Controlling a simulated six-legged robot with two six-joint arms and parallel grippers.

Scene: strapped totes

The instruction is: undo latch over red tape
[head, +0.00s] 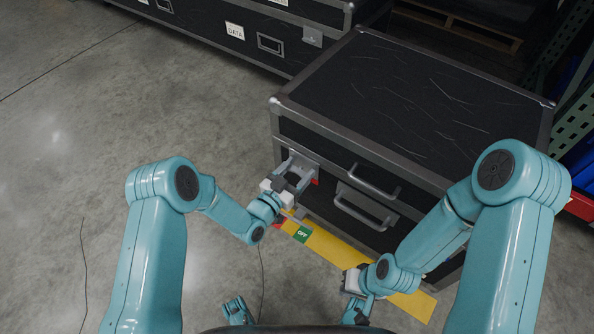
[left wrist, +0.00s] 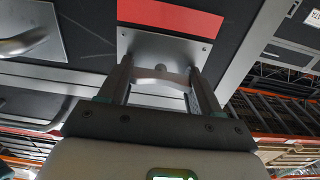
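The black case (head: 420,90) with metal edges stands in front of me. My left gripper (head: 294,174) is at a metal latch plate near the case's left front corner. In the left wrist view, my left gripper (left wrist: 160,85) has its fingers apart, one on each side of the grey latch (left wrist: 162,76). No clear grip on it shows. The latch is mounted on a bolted metal plate, with red tape (left wrist: 175,16) beside that plate. A bit of red tape (head: 315,181) shows in the head view. My right gripper (head: 353,282) is low by the yellow strip, its fingers unclear.
Two metal handles (head: 366,208) are on the case front, right of the latch. A yellow floor strip (head: 335,248) with a green OFF label (head: 302,234) lies along its base. Another long black case (head: 190,30) stands behind. Open concrete floor lies left.

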